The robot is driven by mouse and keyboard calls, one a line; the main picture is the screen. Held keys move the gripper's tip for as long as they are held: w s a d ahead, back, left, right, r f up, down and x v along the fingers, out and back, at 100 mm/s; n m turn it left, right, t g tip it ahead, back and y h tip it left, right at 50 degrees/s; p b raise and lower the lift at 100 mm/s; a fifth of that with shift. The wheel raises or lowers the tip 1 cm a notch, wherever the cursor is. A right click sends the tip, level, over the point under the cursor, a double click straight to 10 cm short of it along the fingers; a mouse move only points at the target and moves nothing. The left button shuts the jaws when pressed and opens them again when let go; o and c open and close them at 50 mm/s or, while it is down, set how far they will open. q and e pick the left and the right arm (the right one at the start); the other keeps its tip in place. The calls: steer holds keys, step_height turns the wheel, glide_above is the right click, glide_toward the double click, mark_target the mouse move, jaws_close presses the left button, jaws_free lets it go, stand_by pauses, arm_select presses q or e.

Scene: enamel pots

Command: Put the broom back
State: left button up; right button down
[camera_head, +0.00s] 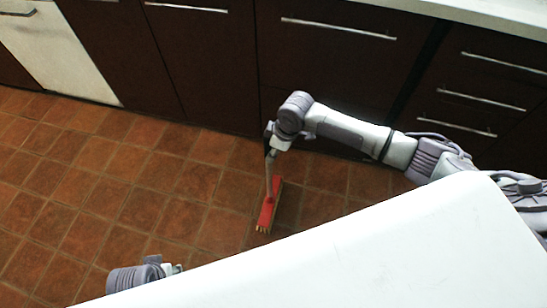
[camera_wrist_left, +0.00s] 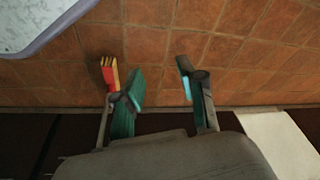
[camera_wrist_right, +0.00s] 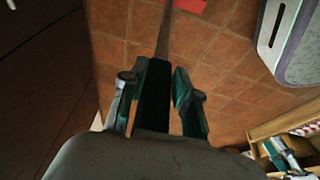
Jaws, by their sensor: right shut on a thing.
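The broom has a red head (camera_head: 268,208) with pale bristles, low over the tiled floor in the head view. Its thin handle (camera_head: 269,172) rises to my right gripper (camera_head: 271,146), which is shut on it. In the right wrist view the handle (camera_wrist_right: 165,35) runs away from between the fingers, and part of the red head (camera_wrist_right: 190,5) shows at the top edge. In the left wrist view the broom head (camera_wrist_left: 109,73) shows behind one finger of my left gripper (camera_wrist_left: 158,90). That gripper is open and empty. Whether the bristles touch the floor I cannot tell.
Dark cabinets (camera_head: 205,65) with long handles line the back, under a pale counter (camera_head: 500,17). A white appliance front (camera_head: 62,48) stands at far left. The tiled floor (camera_head: 110,180) is clear at left. A wooden-edged unit (camera_wrist_right: 285,125) shows at lower right in the right wrist view.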

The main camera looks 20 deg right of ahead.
arm_select(q)
steer(key=shift+w+b+v, duration=0.2)
steer(key=shift+b+v, duration=0.05)
steer(key=shift+v, duration=0.8)
steer(key=shift+w+b+v, duration=0.15)
steer(key=shift+b+v, duration=0.05)
steer(key=shift+v, duration=0.9)
arm_select(e)
steer(key=shift+f, duration=1.75)
arm_select(q)
steer(key=shift+r, duration=0.1)
arm_select(e)
steer(key=shift+f, duration=0.1)
steer(key=c, duration=0.8)
jaws_free()
steer(key=shift+c, duration=0.2)
arm_select(q)
step_height(320, 180, down, 12)
steer(key=p, duration=0.3)
steer(key=shift+s, duration=0.5)
arm_select(e)
steer(key=v, duration=1.2)
steer(key=shift+a, duration=0.1)
